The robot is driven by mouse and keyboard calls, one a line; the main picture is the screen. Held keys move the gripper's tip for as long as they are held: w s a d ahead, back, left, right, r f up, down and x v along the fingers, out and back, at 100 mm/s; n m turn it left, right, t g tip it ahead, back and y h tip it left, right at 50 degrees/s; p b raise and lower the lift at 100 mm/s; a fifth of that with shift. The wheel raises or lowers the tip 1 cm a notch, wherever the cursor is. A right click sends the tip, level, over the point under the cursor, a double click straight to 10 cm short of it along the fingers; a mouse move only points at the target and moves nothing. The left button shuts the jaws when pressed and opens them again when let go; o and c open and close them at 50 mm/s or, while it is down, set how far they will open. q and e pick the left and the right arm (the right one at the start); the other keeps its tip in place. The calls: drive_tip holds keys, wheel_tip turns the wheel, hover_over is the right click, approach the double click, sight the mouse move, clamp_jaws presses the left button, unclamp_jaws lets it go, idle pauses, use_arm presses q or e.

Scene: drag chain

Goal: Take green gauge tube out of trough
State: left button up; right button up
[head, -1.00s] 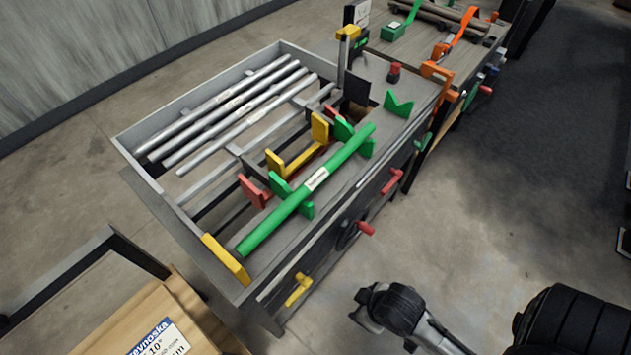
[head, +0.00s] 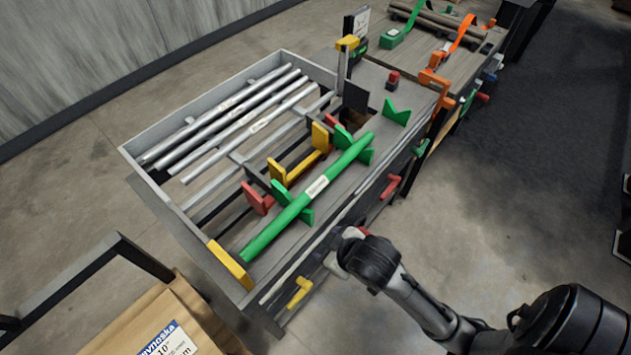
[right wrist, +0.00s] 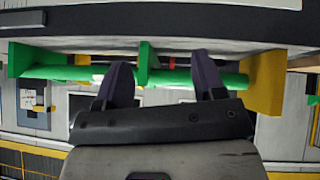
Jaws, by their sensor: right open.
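The green gauge tube (head: 281,221), with a white label, lies lengthwise in the green V-shaped cradles (head: 305,212) along the bench's right side. It also shows in the right wrist view (right wrist: 175,79), running crosswise beyond my right gripper (right wrist: 164,82). The two dark fingers are spread apart with nothing held between them. They overlap the tube in that view; I cannot tell if they touch it. In the head view my right arm's end (head: 370,260) is beside the bench's right edge, and its fingers cannot be made out. My left gripper is not in view.
Grey rods (head: 222,112) lie in the frame's left part. Yellow brackets (head: 280,171) and red brackets (head: 256,198) stand left of the tube. A yellow end block (head: 230,264) stands by its near end. A yellow handle (head: 299,290) and a red handle (head: 390,186) stick out from the bench side.

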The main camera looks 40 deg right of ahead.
drive_tip(key=w+r+n+t+p, duration=0.1)
drive_tip(key=w+r+n+p, duration=0.1)
drive_tip(key=w+r, duration=0.6)
drive_tip(key=w+d+r+n+t+h+p, duration=0.1)
drive_tip(key=w+r+n+t+p, duration=0.2)
drive_tip(key=r, duration=0.8)
drive_tip(key=w+r+n+p, duration=0.1)
drive_tip(key=w+r+p, duration=0.1)
drive_tip(key=w+r, duration=0.7)
drive_tip(key=n+g+y+p, duration=0.1)
drive_tip(key=n+g, duration=0.9)
drive_tip(key=g, duration=0.2)
hover_over(316, 185)
wheel_tip(316, 185, down, 15)
drive_tip(key=shift+n, duration=0.3)
wheel_tip(316, 185, down, 8)
drive_tip(key=shift+w+r+b, duration=0.1)
drive_tip(key=shift+r+b, duration=0.1)
drive_tip(key=shift+b, duration=0.5)
drive_tip(key=shift+f+b, duration=0.85)
drive_tip(key=shift+f, duration=1.85)
